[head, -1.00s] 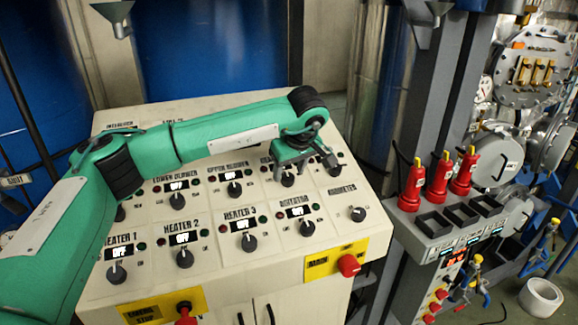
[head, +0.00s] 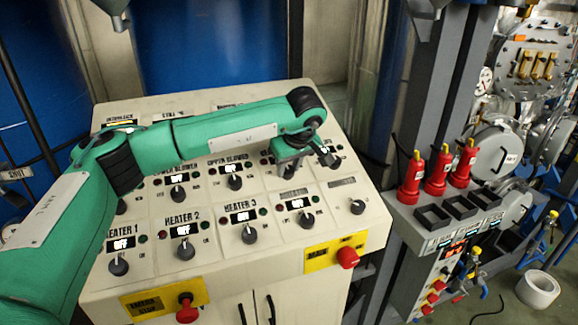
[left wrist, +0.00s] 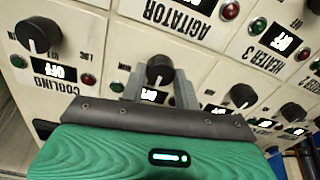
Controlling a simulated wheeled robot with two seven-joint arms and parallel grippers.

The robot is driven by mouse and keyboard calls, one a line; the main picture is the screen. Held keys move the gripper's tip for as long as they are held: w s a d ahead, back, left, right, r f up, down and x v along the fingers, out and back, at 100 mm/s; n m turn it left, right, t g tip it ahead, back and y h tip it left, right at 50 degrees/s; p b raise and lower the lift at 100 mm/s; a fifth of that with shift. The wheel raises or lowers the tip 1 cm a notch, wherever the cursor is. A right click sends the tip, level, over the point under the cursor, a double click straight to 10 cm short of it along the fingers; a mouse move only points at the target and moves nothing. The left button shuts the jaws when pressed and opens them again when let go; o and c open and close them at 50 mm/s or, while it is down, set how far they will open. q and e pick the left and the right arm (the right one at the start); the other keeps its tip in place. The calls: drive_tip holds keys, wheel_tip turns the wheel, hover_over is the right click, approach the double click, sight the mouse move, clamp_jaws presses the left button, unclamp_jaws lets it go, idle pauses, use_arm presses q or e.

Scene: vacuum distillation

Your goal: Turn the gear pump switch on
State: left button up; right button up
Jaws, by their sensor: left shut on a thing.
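The control panel (head: 150,245) carries rows of black rotary knobs with small displays. My left gripper (head: 289,169) is at a knob in the upper right part of the panel. In the left wrist view, my left gripper (left wrist: 160,78) has its two grey fingers on either side of this black knob, the gear pump switch (left wrist: 159,67), and is shut on it. The switch's label is hidden behind my gripper. My right gripper is not in view.
The cooling knob (left wrist: 39,35) is beside the held switch, and its display reads OFF. The agitator knob (head: 306,221) and heater 3 knob (head: 249,234) are in the row nearer me. A red emergency stop button (head: 187,310) is on the front edge. Red plugs (head: 437,172) stand at right.

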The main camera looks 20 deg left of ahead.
use_arm(q)
drive_tip(key=shift+f+m+b, duration=0.1)
drive_tip(key=shift+m+b, duration=0.6)
drive_tip(key=shift+m, duration=0.4)
drive_tip(key=m+b, duration=0.1)
drive_tip(key=m, duration=0.1)
drive_tip(key=shift+m, duration=0.3)
drive_tip(key=m, duration=0.3)
drive_tip(key=shift+m+b, duration=0.3)
drive_tip(key=shift+b, duration=0.1)
drive_tip(key=shift+m, duration=1.6)
drive_tip(key=shift+d+m, duration=0.1)
drive_tip(key=shift+m, duration=0.2)
drive_tip(key=o, duration=1)
